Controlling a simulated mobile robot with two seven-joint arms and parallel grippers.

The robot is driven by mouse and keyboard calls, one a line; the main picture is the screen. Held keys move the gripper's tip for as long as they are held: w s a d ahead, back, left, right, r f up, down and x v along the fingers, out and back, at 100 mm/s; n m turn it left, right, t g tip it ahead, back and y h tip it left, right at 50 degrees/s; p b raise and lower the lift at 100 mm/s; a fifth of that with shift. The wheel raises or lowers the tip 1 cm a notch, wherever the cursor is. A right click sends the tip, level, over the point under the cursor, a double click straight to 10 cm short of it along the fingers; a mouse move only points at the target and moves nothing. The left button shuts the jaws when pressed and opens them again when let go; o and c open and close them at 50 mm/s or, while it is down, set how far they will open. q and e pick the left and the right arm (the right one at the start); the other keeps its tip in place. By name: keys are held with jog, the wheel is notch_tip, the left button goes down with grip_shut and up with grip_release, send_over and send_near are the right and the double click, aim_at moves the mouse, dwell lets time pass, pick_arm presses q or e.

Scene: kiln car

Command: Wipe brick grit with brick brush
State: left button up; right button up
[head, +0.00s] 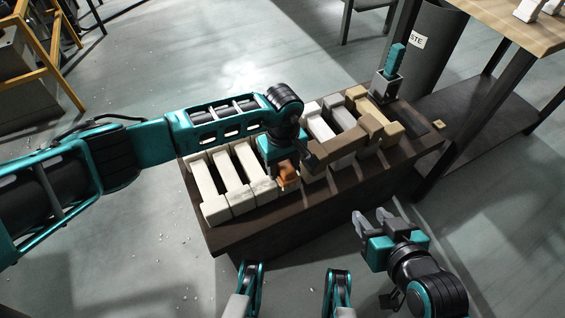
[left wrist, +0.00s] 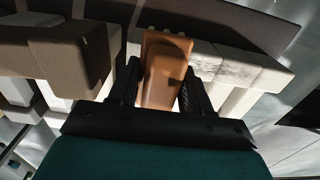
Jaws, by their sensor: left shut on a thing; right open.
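My left gripper (head: 287,172) is shut on an orange-brown block, which looks like the brick brush (head: 288,177), over the middle of the row of pale bricks. In the left wrist view the brush (left wrist: 163,75) sits between the two fingers (left wrist: 158,90), with small knobs at its far end. Its underside is hidden, so I cannot tell whether it touches a brick. Grey speckles, likely the brick grit (left wrist: 236,72), mark a pale brick to the right of the brush in that view. My right gripper (head: 372,221) is open and empty, in front of the car.
The bricks stand on a dark kiln car (head: 290,214). A long brown brick (head: 340,147) lies across the row right of my left gripper. A teal-handled thing (head: 396,57) stands in a holder at the back right. A waste bin (head: 432,55) and wooden table (head: 515,25) stand beyond.

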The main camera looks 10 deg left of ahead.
pick_arm(q)
jog(key=shift+f, duration=0.4)
dwell(0.3)
jog(key=shift+a, duration=0.1)
jog(key=shift+s+a+r+p, duration=0.2)
jog(key=shift+s+a+p, duration=0.2)
jog(key=shift+a+p, duration=0.2)
jog(key=shift+s+a+p, duration=0.5)
jog(key=shift+a+p, duration=0.1)
jog(key=shift+a, duration=0.1)
jog(key=shift+s+a+p, duration=0.5)
jog(key=shift+a+p, duration=0.05)
jog(key=shift+a, duration=0.15)
jog(key=shift+s+a+f, duration=0.15)
jog(key=shift+a, duration=0.05)
